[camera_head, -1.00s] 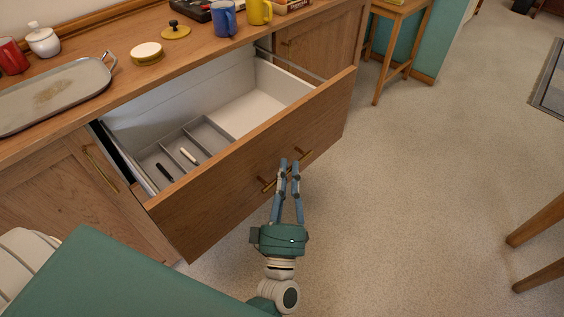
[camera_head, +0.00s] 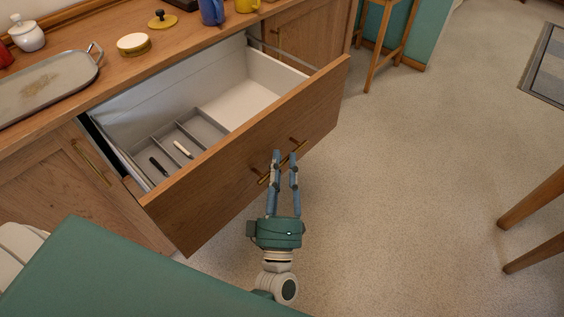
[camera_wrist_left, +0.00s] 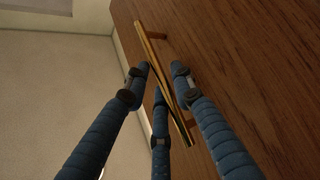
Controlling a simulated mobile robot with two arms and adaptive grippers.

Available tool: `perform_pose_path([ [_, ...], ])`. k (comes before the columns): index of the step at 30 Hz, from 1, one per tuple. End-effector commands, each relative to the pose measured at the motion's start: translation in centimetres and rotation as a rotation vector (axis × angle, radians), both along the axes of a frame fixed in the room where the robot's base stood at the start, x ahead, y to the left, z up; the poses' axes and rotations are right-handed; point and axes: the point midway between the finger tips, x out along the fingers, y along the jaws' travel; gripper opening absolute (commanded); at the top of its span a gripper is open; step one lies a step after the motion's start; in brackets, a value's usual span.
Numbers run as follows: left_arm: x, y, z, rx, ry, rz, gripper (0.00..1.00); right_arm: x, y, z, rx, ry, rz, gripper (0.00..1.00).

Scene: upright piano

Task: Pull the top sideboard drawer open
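The top sideboard drawer (camera_head: 210,185) is pulled well out, with its white interior and grey dividers in view. A dark item (camera_head: 158,166) and a white item (camera_head: 182,149) lie in its compartments. The brass bar handle (camera_head: 299,144) is on the wooden drawer front. My left gripper (camera_head: 285,157) is at the handle with its fingers spread apart. In the left wrist view the handle (camera_wrist_left: 152,48) runs between the open blue fingers (camera_wrist_left: 160,72); whether any finger touches it I cannot tell. My right gripper is not in view.
The sideboard top holds a metal tray (camera_head: 45,88), a white lidded pot (camera_head: 27,34), a round tin (camera_head: 134,45) and mugs (camera_head: 212,11). A wooden stool (camera_head: 378,40) stands beyond the drawer. Chair legs (camera_head: 530,225) are at right. The carpet between is clear.

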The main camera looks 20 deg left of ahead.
Motion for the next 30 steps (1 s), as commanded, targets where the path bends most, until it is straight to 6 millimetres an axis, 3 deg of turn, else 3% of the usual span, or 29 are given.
perform_pose_path([
  [18,-9.5,-2.9,-4.4,0.001,0.005,-0.001,0.24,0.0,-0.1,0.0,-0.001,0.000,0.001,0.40],
  [30,-10.4,-3.2,-4.7,0.000,0.002,0.001,0.24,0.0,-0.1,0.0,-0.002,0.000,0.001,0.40],
])
